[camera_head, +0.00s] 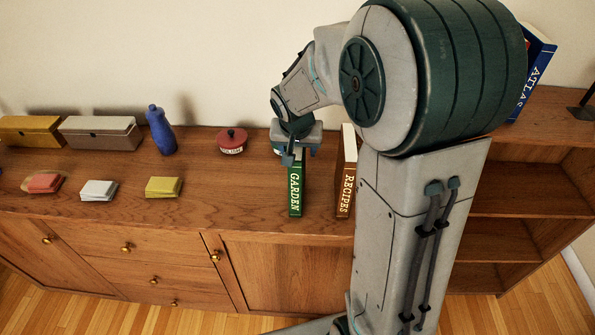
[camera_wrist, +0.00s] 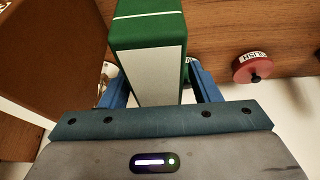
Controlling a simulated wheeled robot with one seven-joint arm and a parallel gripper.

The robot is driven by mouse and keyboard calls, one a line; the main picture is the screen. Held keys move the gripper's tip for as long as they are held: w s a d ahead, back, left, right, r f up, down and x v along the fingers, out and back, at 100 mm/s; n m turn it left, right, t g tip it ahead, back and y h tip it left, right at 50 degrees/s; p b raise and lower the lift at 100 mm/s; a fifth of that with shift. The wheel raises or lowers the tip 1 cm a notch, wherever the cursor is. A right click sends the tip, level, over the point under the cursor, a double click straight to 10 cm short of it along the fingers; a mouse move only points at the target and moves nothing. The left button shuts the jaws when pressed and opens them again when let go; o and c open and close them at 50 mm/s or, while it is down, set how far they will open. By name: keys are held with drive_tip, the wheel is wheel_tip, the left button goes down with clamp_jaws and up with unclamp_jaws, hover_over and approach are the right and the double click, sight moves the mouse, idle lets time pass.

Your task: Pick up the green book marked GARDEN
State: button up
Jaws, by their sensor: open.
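The green book marked GARDEN (camera_head: 295,190) stands upright on the wooden cabinet top, its spine facing the front. My gripper (camera_head: 291,157) is above the book's rear part, pointing down. In the wrist view the green book (camera_wrist: 148,32) lies between the two blue fingers (camera_wrist: 160,88), one on each side. The jaws are open, and I cannot tell whether either finger touches the book.
A brown book marked RECIPES (camera_head: 345,190) stands close to the right. A red tin (camera_head: 232,141) sits to the left, with a blue bottle (camera_head: 160,130) beyond it. A blue ATLAS book (camera_head: 532,75) leans at the far right. The wall is behind.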

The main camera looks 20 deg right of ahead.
drive_tip(key=shift+f+b, duration=0.25)
drive_tip(key=shift+b, duration=0.1)
idle(0.4)
drive_tip(key=shift+r, duration=0.1)
clamp_jaws()
